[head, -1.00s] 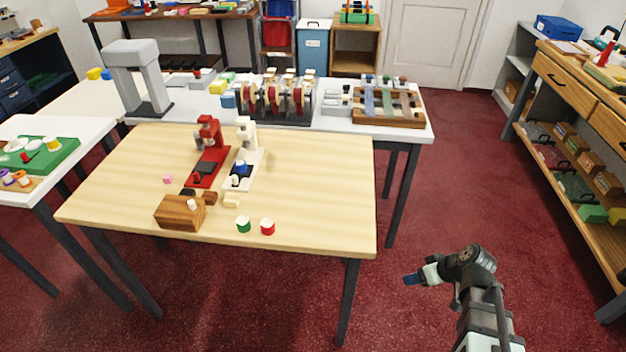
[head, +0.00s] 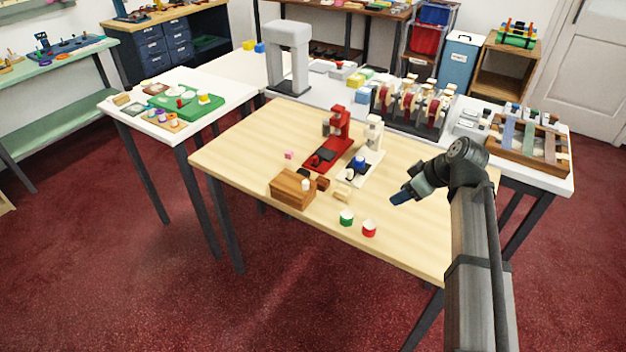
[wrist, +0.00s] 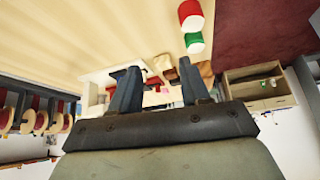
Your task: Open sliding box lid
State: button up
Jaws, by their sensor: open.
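A brown wooden box (head: 292,190) sits near the front left corner of the light wooden table (head: 260,145). In the wrist view my gripper (wrist: 157,68) shows two dark fingers spread apart with nothing held. Brown shapes behind the right finger there may be the box, partly hidden.
A green spool (head: 346,218) and a red spool (head: 369,229) stand between the box and my gripper, near the front edge. A red stand (head: 333,142) and a white stand (head: 368,155) are behind the box. A small pink block (head: 289,154) lies left of them.

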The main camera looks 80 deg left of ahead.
aim_at(306, 181)
jog(key=s+a+r+n+h, duration=0.1)
jog(key=s+a+r+n, duration=0.1)
jog(key=s+a+r, duration=0.5)
jog(key=s+a+r+n+h, duration=0.15)
jog(key=s+a, duration=0.35)
jog(key=s, duration=0.6)
jog(key=x, duration=0.9)
jog(key=w+x, duration=0.1)
jog(key=x, duration=0.4)
jog(key=shift+s+a+f, duration=0.15)
jog(key=shift+f, duration=0.2)
grip_shut()
